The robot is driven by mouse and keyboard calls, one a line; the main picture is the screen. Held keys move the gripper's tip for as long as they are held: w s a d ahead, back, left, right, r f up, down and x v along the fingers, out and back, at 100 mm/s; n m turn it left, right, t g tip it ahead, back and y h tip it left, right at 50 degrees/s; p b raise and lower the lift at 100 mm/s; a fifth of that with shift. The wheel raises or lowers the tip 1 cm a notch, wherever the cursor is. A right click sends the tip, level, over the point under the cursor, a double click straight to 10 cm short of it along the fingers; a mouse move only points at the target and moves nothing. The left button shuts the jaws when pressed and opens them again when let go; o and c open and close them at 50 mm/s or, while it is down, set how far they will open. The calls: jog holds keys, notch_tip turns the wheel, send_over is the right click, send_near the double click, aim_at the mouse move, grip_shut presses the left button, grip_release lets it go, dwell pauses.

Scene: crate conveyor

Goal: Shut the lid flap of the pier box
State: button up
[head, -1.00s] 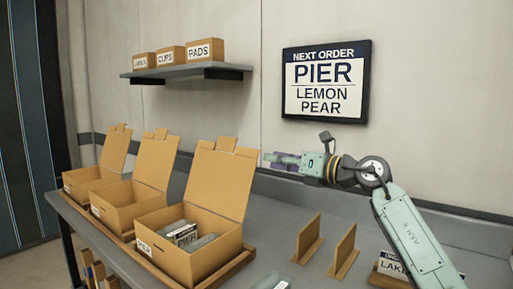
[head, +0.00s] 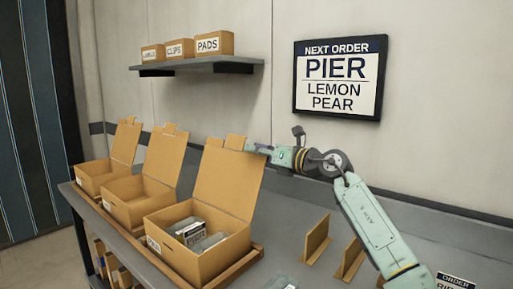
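The pier box (head: 190,262) is the nearest of the cardboard boxes on the bench, with a partly readable label on its front left. Its lid flap (head: 228,183) stands up at the back, leaning slightly backward, so the box is open. A lettered packet and grey items lie inside. My gripper (head: 254,148) is at the top right edge of the flap, coming from the right. Its fingertips are small and partly hidden by the flap's edge, so I cannot tell whether they touch it or are open.
Two more open boxes (head: 127,212) (head: 90,182) stand to the left with raised lids. Upright wooden dividers (head: 317,240) stand on the bench to the right. A wall shelf (head: 195,65) holds small labelled boxes. An order sign (head: 338,78) hangs on the wall.

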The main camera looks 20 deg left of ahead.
jog(key=shift+a, duration=0.1)
jog(key=shift+c, duration=0.4)
grip_shut()
dwell(0.5)
